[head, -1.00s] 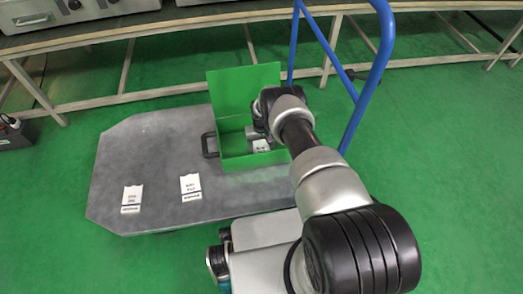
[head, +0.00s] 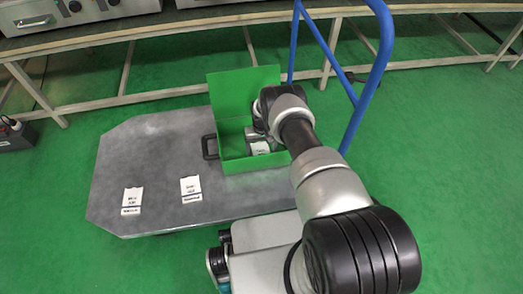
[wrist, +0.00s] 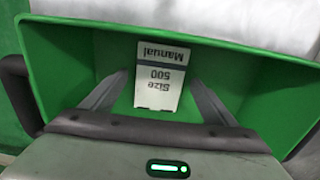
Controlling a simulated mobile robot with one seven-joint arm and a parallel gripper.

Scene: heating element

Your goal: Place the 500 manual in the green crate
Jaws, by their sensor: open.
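The 500 manual (wrist: 160,78) is a small white booklet with a grey band, reading "Size 500 Manual". It is inside the green crate (wrist: 62,55), between the spread fingers of my gripper (wrist: 158,88) in the wrist view. I cannot tell whether it touches the crate floor. In the head view the manual (head: 260,148) shows as a white patch in the right part of the open crate (head: 240,165). The lid stands up at the back. My gripper is open, with its fingers apart on either side of the manual; the arm partly hides it in the head view.
Two other white manuals lie on the grey cart (head: 150,160), one at the left (head: 132,200) and one nearer the crate (head: 190,186). The cart's blue handle (head: 340,80) rises right of the crate. A long table (head: 110,30) stands behind. Green floor is clear at right.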

